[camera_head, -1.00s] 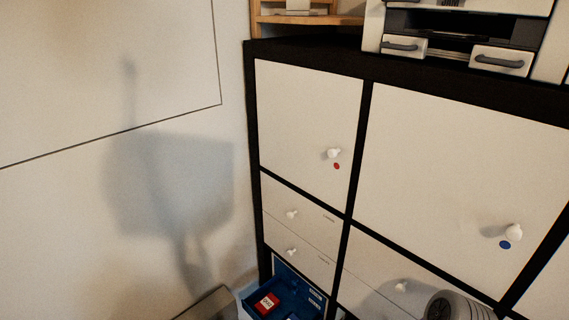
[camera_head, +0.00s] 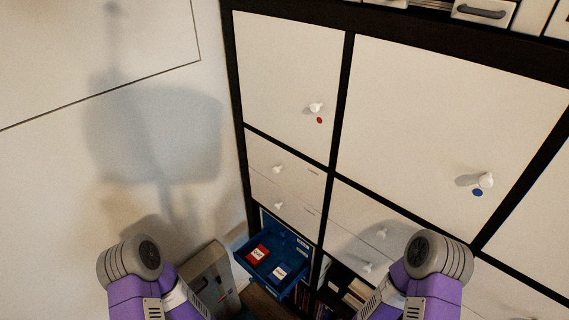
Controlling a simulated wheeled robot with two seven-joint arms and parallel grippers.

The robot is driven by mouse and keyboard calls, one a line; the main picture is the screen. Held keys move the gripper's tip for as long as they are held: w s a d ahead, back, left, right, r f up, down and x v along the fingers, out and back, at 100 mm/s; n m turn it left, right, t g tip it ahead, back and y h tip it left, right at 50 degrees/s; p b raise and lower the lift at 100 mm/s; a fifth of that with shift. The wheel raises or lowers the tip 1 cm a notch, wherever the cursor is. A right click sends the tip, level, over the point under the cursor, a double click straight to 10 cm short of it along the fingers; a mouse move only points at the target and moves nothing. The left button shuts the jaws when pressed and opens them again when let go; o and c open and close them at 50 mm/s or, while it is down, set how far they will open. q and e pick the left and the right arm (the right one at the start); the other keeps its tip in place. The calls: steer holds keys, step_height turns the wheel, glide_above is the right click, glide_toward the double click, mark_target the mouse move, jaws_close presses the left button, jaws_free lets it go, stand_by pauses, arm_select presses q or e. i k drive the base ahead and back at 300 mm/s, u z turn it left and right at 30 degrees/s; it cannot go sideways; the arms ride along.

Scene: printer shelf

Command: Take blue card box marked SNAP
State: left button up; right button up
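A small blue box with a white label (camera_head: 280,271) lies in an open blue drawer (camera_head: 243,259) low in the shelf unit. Its lettering is too small to read. A red box with a white label (camera_head: 258,254) lies beside it, to the left, in the same drawer. Parts of my two arms show at the bottom left and bottom right of the head view. Neither gripper is in the picture, so their fingers are hidden from me.
The dark-framed shelf unit (camera_head: 341,95) has closed white doors and drawers with white knobs. A grey case-like object (camera_head: 213,284) stands left of the open drawer, by the wall.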

mark_target(282, 271)
steer(key=z, duration=2.35)
steer(key=k, duration=0.9)
steer(key=u, duration=1.05)
steer(key=i, duration=1)
steer(key=u, duration=0.05)
